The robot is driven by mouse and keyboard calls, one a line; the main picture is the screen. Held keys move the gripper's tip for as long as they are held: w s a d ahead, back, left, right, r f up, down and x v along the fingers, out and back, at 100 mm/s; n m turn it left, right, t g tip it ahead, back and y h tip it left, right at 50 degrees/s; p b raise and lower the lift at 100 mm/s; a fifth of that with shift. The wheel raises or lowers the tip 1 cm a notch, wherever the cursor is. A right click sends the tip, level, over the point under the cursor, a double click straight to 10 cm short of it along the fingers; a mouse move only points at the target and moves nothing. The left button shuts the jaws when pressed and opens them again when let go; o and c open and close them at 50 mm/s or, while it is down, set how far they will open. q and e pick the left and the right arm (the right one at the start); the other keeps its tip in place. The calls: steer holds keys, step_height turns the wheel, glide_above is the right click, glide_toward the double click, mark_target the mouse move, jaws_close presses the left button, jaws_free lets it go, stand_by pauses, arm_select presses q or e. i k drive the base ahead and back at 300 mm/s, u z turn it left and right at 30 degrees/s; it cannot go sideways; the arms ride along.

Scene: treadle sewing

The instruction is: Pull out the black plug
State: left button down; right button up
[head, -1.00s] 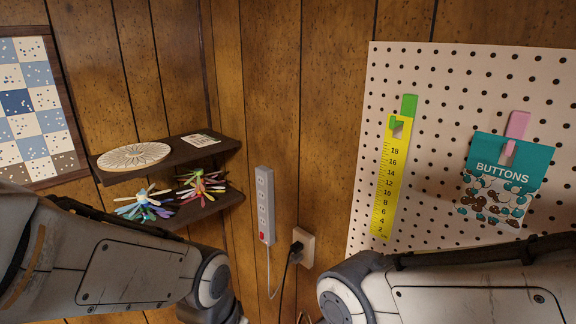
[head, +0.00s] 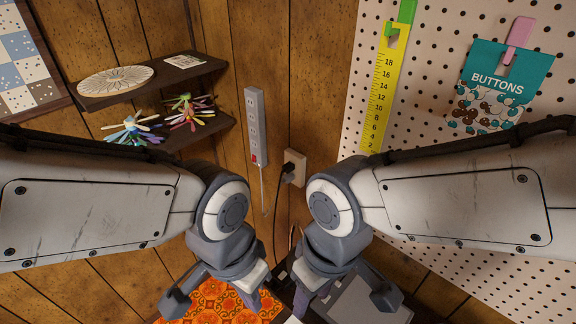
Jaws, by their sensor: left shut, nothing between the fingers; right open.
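The black plug (head: 289,168) sits in the beige wall outlet (head: 299,160) in the head view, just left of the pegboard. Its dark cord hangs down the wood wall and passes behind my arms. My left gripper (head: 250,298) is shut and empty, low in the picture, below and left of the plug. My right gripper (head: 304,299) is open, pointing down, below the plug and close to the left one. Neither gripper touches the plug. The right fingertips are only partly visible.
A grey power strip (head: 256,128) with a red switch hangs left of the outlet. Shelves (head: 150,82) hold a plate and colourful thread bundles. The pegboard (head: 440,50) carries a yellow ruler (head: 382,95) and a buttons bag (head: 490,90). Orange patterned cloth (head: 215,305) lies below.

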mark_target(289, 167)
steer(key=u, duration=1.95)
steer(key=k, duration=0.55)
steer(key=z, duration=0.6)
